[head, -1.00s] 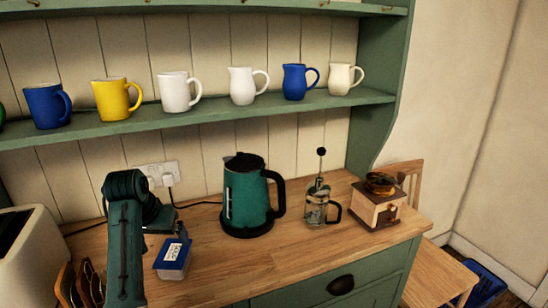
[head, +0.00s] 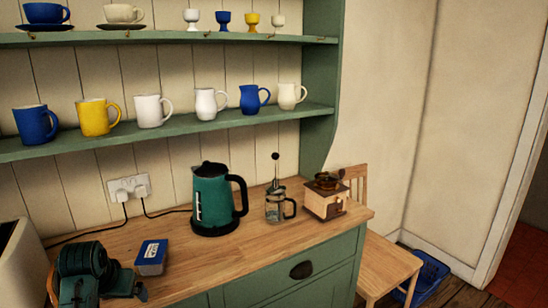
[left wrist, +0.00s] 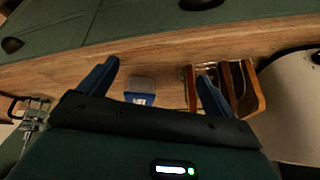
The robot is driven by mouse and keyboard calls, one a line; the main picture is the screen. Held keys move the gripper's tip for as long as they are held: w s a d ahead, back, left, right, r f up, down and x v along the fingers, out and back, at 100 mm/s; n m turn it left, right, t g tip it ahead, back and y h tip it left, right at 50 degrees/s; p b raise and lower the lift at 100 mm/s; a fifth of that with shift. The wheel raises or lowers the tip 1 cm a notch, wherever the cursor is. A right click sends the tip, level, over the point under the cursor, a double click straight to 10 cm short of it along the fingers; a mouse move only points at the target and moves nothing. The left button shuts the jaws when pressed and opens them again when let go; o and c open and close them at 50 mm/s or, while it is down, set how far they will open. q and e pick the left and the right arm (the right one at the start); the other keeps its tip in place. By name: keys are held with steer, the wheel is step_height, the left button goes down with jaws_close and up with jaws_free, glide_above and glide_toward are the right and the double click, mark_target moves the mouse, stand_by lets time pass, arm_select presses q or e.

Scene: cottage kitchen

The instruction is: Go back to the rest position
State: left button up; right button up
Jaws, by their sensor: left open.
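My left gripper (head: 126,286) is at the lower left of the head view, in front of the counter and a little left of the blue-labelled tub. In the left wrist view its two blue fingers stand wide apart with nothing between the tips (left wrist: 158,80). The tub (head: 152,257) stands on the wooden counter, clear of the gripper; it also shows in the left wrist view (left wrist: 139,98), beyond the gripper body. My right gripper is in neither view.
On the counter (head: 215,258) stand a green kettle (head: 212,203), a glass coffee press (head: 276,206) and a coffee grinder (head: 325,198). A cream toaster (head: 22,262) is at left, with a wooden rack (left wrist: 250,90) beside it. Mugs and jugs line the shelf (head: 180,130) above.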

arm_select(q)
steer(key=s+d+f+m+t, duration=0.1)
steer(key=s+d+f, duration=0.3)
steer(key=f, duration=0.4)
steer(key=s+d+f+m+t, duration=0.2)
steer(key=s+d+f, duration=0.1)
steer(key=s+f, duration=0.3)
steer(key=s+d+f+m+t+h, duration=0.1)
steer(key=s+d+f+h, duration=0.3)
steer(key=s+d, duration=0.7)
steer(key=s+f, duration=0.1)
steer(key=s, duration=0.1)
steer(key=shift+s+d+f+t, duration=0.15)
steer(key=shift+s+d+t, duration=0.15)
steer(key=shift+d+t, duration=0.1)
steer(key=shift+c, duration=0.4)
